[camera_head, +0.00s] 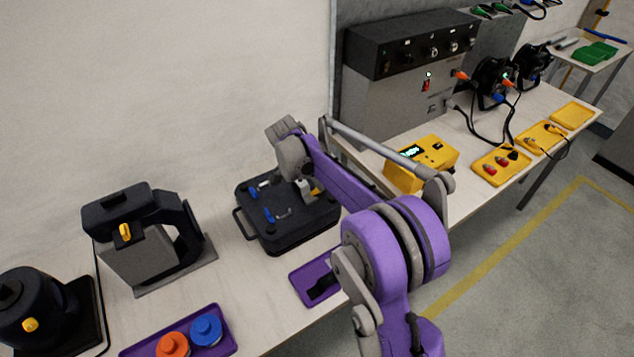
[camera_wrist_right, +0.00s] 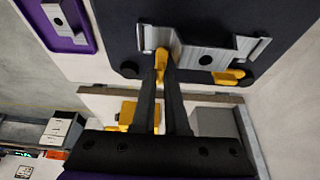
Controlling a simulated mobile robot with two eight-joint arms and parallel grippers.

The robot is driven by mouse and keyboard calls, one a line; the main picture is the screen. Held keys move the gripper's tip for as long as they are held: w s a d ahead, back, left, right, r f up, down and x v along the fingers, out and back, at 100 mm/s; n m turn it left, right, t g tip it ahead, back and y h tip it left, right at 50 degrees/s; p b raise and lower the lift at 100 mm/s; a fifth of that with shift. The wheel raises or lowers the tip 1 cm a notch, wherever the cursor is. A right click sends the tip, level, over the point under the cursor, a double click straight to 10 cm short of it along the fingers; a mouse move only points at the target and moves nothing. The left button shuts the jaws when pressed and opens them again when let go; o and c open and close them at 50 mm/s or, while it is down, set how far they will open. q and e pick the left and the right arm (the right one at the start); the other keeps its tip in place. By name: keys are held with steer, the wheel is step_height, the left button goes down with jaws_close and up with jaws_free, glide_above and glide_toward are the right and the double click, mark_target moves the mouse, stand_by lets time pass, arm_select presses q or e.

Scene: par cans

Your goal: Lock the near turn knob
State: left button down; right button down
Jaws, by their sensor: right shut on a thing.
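In the right wrist view, a silver bracket (camera_wrist_right: 200,50) sits at the edge of a dark case and carries two yellow turn knobs. My right gripper (camera_wrist_right: 161,76) is shut on the knob (camera_wrist_right: 161,58) on the side toward the purple tray. The other yellow knob (camera_wrist_right: 229,77) is free. In the head view, my right arm reaches over the black case (camera_head: 283,228), and the bracket (camera_head: 304,186) and a bit of yellow show at its right end. The arm partly hides them, and the fingertips are hard to make out. My left gripper is not in view.
A purple tray (camera_head: 305,290) with a dark piece lies in front of the case. A grey-black device (camera_head: 145,250) stands left. A purple tray (camera_head: 222,343) holds orange and blue round parts. A yellow box (camera_head: 421,165) stands right of my arm.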

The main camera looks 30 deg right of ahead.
steer(key=c, duration=0.9)
jaws_free()
steer(key=shift+c, duration=0.2)
steer(key=v, duration=1)
steer(key=shift+r, duration=0.4)
steer(key=shift+a, duration=0.15)
steer(key=s+a+f+n+t+y, duration=0.1)
steer(key=s+a+f+n, duration=0.2)
steer(key=s, duration=0.6)
steer(key=s+a+f+n+t+y, duration=0.2)
steer(key=s+a+f+n, duration=0.1)
steer(key=s+n, duration=0.5)
steer(key=s+a+f+n+t+y, duration=0.1)
steer(key=s+n, duration=0.5)
steer(key=s, duration=0.6)
step_height(320, 180, down, 2)
steer(key=a+t, duration=0.1)
steer(key=a, duration=0.1)
steer(key=shift+a+f+y, duration=0.2)
steer(key=shift+a+y, duration=0.1)
